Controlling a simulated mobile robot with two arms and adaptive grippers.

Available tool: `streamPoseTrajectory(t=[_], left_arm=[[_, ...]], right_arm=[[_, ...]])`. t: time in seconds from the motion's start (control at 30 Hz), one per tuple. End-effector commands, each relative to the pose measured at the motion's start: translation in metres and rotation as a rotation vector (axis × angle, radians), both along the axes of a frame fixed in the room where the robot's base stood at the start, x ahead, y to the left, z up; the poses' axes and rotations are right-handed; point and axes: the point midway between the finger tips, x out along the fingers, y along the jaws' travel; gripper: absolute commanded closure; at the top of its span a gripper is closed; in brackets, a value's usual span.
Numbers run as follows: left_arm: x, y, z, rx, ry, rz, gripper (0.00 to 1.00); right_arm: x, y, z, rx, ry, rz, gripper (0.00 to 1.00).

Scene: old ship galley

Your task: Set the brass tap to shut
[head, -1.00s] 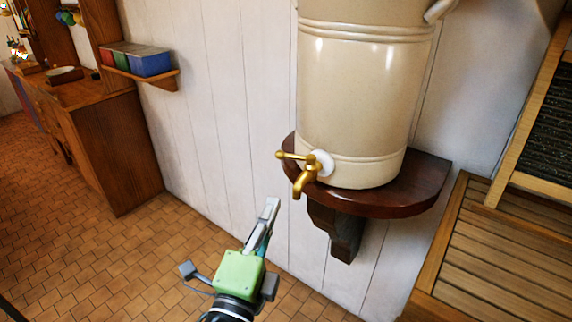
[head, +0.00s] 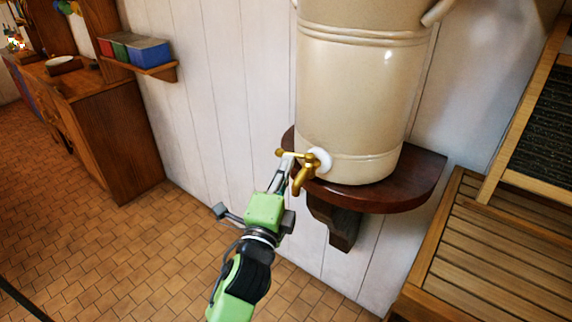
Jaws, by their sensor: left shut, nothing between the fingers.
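The brass tap (head: 303,182) sticks out from the lower front of a cream urn (head: 352,95), with a white collar behind it. Its handle (head: 297,154) is a bar lying roughly level across the top, pointing left. The spout points down. My left gripper (head: 286,162) is shut and empty. Its fingertips are at the handle's left end, just left of the spout, and overlap the handle in the picture; I cannot tell whether they touch. My right gripper is out of view.
The urn stands on a dark wooden wall shelf (head: 415,183) with a bracket below. A slatted wooden bench (head: 478,255) is at the right. A small shelf with colored boxes (head: 148,52) and a wooden cabinet (head: 110,140) are at the left. The tiled floor between is clear.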

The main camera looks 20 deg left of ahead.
Motion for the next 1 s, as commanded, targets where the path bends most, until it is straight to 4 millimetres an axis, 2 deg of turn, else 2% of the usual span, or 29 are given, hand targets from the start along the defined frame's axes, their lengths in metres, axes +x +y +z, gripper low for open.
streamPoseTrajectory(t=[0.13,0.47,0.6,1.0], left_arm=[[0.001,0.000,0.002,0.004,-0.001,-0.013,1.00],[0.010,0.007,0.004,0.005,0.001,-0.141,1.00],[0.020,0.011,0.001,0.001,0.000,-0.137,1.00],[0.021,0.012,0.000,0.001,0.000,-0.137,1.00]], right_arm=[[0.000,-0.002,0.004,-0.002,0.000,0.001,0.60],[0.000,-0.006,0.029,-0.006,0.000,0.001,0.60],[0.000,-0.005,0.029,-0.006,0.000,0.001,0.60],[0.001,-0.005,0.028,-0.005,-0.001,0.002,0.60]])
